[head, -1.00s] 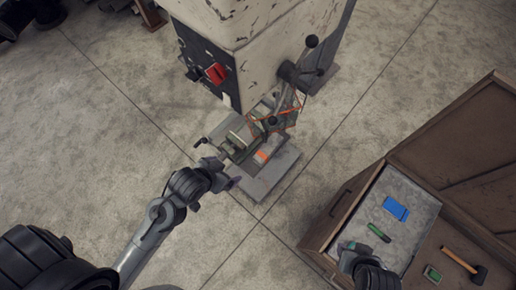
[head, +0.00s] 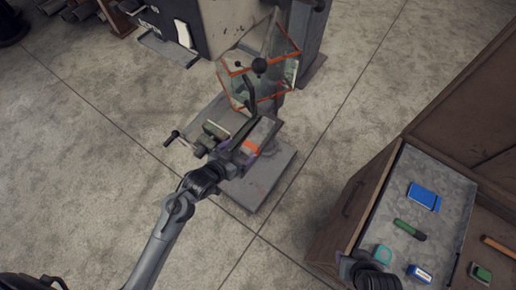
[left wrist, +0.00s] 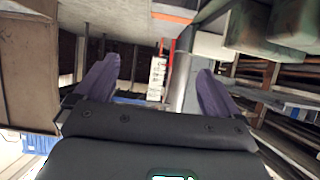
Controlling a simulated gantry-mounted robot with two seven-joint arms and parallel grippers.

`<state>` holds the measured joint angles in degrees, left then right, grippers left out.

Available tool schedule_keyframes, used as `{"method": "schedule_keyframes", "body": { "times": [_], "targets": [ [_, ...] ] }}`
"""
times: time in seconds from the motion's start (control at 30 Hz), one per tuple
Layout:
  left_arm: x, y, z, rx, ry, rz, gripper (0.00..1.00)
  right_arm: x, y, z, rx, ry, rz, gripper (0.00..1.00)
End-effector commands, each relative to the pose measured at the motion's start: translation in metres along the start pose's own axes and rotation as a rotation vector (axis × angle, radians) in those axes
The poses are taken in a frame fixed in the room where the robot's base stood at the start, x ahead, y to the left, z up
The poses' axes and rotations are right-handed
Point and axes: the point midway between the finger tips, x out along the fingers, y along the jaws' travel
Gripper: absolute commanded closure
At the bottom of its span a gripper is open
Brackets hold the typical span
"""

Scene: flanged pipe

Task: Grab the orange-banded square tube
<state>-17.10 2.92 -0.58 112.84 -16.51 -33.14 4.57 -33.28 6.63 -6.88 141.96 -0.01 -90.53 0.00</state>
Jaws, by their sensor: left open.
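The square tube (head: 262,133) is grey with an orange band (head: 251,147). It lies at the vise (head: 222,126) on the machine's base, below the clear guard. My left gripper (head: 238,158) is open, with its purple fingers close to the banded end of the tube. In the left wrist view the open fingers (left wrist: 157,88) have nothing between them up close, and the orange band (left wrist: 174,16) shows at the top edge, beyond them. I cannot tell whether a finger touches the tube. My right arm shows at the bottom of the head view, its fingers not clear.
A clear guard with orange edges (head: 262,80) and a black-knobbed lever stand just behind the tube. The grey base plate (head: 262,185) lies below. A brown workbench (head: 340,215) with a grey tray holding several tools is at right. The concrete floor between is open.

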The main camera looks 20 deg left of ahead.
Motion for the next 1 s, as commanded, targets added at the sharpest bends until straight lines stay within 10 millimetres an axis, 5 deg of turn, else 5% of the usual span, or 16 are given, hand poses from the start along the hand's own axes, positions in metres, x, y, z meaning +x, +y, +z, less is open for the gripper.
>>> {"method": "schedule_keyframes", "body": {
  "times": [0.03,0.2,1.0],
  "targets": [
    [0.015,-0.002,0.018,-0.001,0.011,0.000,0.03,0.024,-0.001,0.007,0.000,0.001,0.000,0.57],
    [0.033,-0.005,0.028,-0.001,0.037,0.001,0.03,0.045,-0.001,0.014,0.000,0.001,0.000,0.57],
    [0.104,-0.008,0.026,-0.002,0.046,0.001,0.03,0.065,0.000,0.020,-0.007,0.004,0.006,0.57]
  ]
}}
